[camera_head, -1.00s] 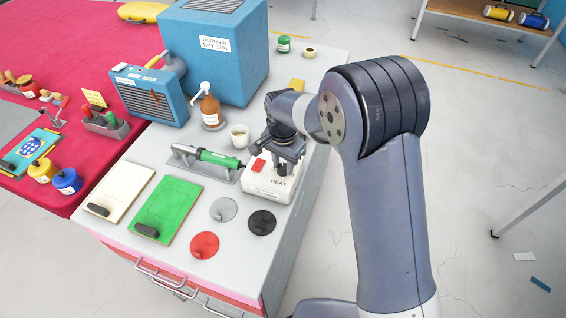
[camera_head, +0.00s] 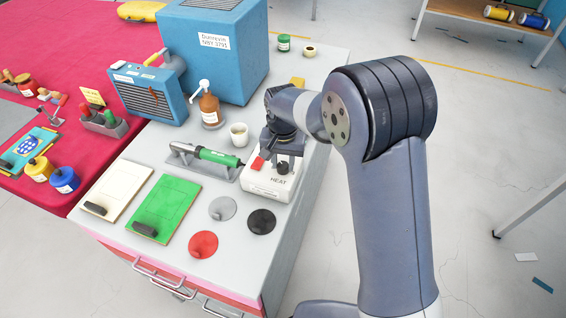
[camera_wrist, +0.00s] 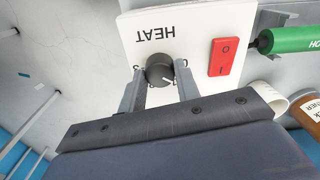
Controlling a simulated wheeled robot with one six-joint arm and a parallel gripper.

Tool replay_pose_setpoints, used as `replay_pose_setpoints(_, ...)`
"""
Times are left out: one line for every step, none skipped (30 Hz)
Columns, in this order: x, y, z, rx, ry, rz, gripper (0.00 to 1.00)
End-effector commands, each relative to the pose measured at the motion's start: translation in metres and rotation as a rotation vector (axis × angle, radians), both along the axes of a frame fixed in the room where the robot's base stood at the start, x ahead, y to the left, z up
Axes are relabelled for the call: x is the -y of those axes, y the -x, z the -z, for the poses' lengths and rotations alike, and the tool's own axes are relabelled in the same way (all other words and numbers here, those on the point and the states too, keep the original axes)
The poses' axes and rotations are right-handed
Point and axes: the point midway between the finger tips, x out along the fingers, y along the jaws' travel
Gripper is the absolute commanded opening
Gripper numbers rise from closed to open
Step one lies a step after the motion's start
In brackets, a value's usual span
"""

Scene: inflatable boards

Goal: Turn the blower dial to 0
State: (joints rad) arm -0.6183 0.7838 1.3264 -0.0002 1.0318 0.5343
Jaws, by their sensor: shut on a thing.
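The blower's white control box (camera_head: 264,186) is marked HEAT and stands on the grey bench top, with a red switch (camera_head: 257,163) and a black dial (camera_head: 282,168). In the wrist view the box is upside down, with its black dial (camera_wrist: 160,70) near the middle and its red rocker switch (camera_wrist: 223,57) at the right. My gripper (camera_wrist: 160,78) has one finger on each side of the dial and is shut on it. The dial's white pointer line points to the lower right in the wrist view. Its scale numbers are mostly hidden by the fingers.
A green-handled hot-air tool (camera_head: 217,158) rests in a stand left of the box. A white cup (camera_head: 238,134) and a brown pump bottle (camera_head: 209,106) stand behind. Red (camera_head: 203,244), grey (camera_head: 222,208) and black (camera_head: 262,221) discs lie in front.

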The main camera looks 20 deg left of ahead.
Motion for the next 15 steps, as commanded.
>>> replay_pose_setpoints(-0.0004, -0.0004, 0.0008, 0.002, -0.002, -0.044, 0.08)
replay_pose_setpoints(-0.0004, -0.0004, 0.0007, 0.002, -0.001, -0.073, 0.08)
replay_pose_setpoints(-0.0004, -0.0003, 0.0006, 0.002, -0.001, -0.111, 0.08)
replay_pose_setpoints(-0.0004, -0.0003, 0.0005, 0.002, -0.001, -0.139, 0.08)
replay_pose_setpoints(-0.0004, -0.0003, 0.0004, 0.002, -0.001, -0.167, 0.08)
replay_pose_setpoints(-0.0004, -0.0002, 0.0003, 0.001, -0.001, -0.204, 0.08)
replay_pose_setpoints(-0.0004, -0.0002, 0.0003, 0.001, -0.001, -0.231, 0.08)
replay_pose_setpoints(-0.0004, -0.0002, 0.0002, 0.001, -0.001, -0.258, 0.08)
replay_pose_setpoints(-0.0004, -0.0002, 0.0001, 0.002, -0.001, -0.293, 0.08)
replay_pose_setpoints(-0.0004, -0.0002, 0.0, 0.002, -0.001, -0.318, 0.08)
replay_pose_setpoints(-0.0004, -0.0002, -0.0001, 0.002, -0.001, -0.343, 0.08)
replay_pose_setpoints(-0.0004, -0.0003, -0.0001, 0.002, -0.001, -0.375, 0.08)
replay_pose_setpoints(-0.0004, -0.0003, -0.0001, 0.002, -0.001, -0.398, 0.08)
replay_pose_setpoints(-0.0004, -0.0003, -0.0002, 0.002, -0.001, -0.419, 0.08)
replay_pose_setpoints(-0.0004, -0.0003, -0.0003, 0.002, -0.001, -0.446, 0.08)
